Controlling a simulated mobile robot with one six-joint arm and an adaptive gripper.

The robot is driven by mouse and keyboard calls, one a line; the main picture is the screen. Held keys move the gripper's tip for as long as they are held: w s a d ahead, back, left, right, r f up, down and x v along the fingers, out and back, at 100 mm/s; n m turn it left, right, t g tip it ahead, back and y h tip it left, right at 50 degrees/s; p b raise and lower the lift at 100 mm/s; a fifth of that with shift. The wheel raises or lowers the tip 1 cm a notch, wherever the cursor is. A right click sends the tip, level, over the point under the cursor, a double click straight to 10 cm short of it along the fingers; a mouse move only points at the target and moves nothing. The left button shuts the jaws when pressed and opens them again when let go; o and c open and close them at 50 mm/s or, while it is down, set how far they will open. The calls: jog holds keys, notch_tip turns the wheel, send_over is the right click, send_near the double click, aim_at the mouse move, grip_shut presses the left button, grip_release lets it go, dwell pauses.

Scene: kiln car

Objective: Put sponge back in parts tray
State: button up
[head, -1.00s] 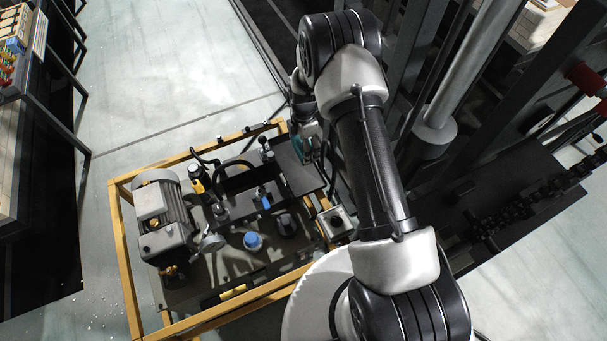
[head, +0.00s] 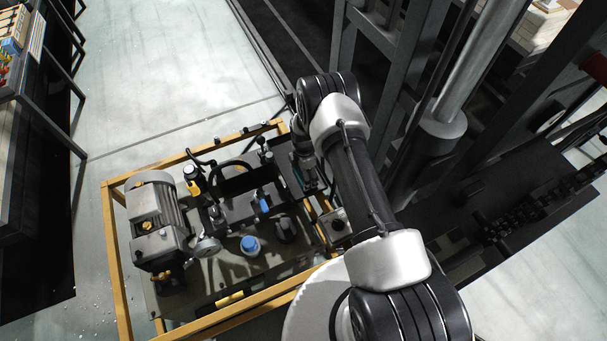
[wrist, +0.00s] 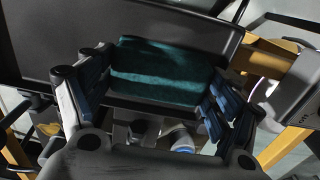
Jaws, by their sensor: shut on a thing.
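The sponge (wrist: 162,72) is a dark teal block in the wrist view, held between the blue-padded fingers of my gripper (wrist: 158,90). In the head view my gripper (head: 306,168) is over the right back part of the yellow-framed unit, and the arm partly hides it. A dark, flat, rimmed surface, seemingly the parts tray (wrist: 85,45), lies behind the sponge in the wrist view. I cannot tell whether the sponge touches it. In the head view my gripper covers most of this tray.
The yellow frame (head: 118,265) surrounds a motor (head: 155,215), hoses and a blue cap (head: 250,245). A grey post (head: 442,130) and dark steelwork stand close on the right. Open floor (head: 150,75) lies at the back left.

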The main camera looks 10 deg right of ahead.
jog(key=o, duration=0.9)
jog(key=shift+o, duration=0.2)
